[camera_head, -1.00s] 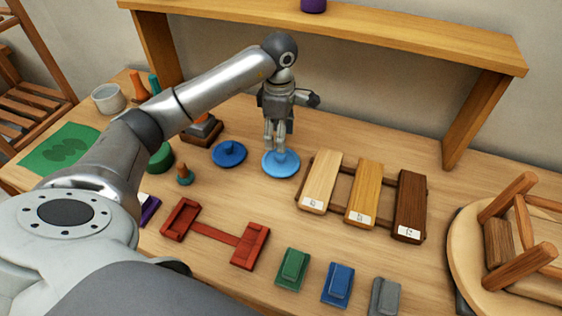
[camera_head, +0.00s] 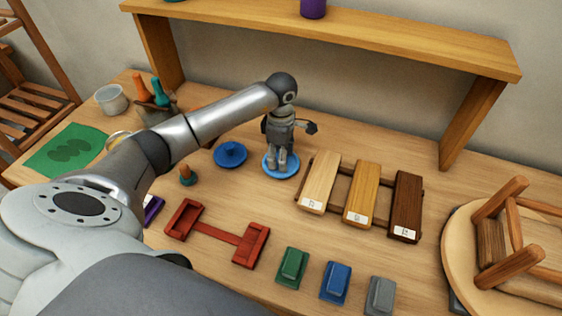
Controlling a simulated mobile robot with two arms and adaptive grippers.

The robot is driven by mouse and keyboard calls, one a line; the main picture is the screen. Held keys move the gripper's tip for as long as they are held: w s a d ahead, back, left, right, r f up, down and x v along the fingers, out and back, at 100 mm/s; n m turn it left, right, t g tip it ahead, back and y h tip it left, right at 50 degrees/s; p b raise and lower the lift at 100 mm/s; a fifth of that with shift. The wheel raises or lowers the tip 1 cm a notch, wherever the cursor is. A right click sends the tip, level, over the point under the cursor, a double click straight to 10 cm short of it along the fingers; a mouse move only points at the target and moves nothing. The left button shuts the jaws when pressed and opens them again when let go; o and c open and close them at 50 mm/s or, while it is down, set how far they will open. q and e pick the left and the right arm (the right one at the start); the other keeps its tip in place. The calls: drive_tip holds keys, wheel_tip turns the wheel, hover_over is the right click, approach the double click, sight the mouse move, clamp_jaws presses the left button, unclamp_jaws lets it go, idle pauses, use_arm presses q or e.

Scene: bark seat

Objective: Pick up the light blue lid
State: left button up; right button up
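The light blue lid (camera_head: 270,174) lies flat on the wooden workbench, left of the three wooden planks. My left gripper (camera_head: 281,168) points straight down over the lid, with its fingers low at the lid's middle. The fingers cover the knob, and I cannot tell whether they are closed on it. A darker blue lid (camera_head: 230,155) with a knob lies just left of the light blue one. My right gripper is not in view.
A plank rack (camera_head: 362,193) stands close on the right. A red wooden holder (camera_head: 217,232) lies in front. Green (camera_head: 291,267), blue (camera_head: 335,282) and grey (camera_head: 380,295) blocks line the front edge. An upturned stool (camera_head: 510,245) is at right. A shelf (camera_head: 330,32) spans the back.

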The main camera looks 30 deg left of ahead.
use_arm(q)
drive_tip(key=c, duration=0.8)
drive_tip(key=shift+r, duration=0.1)
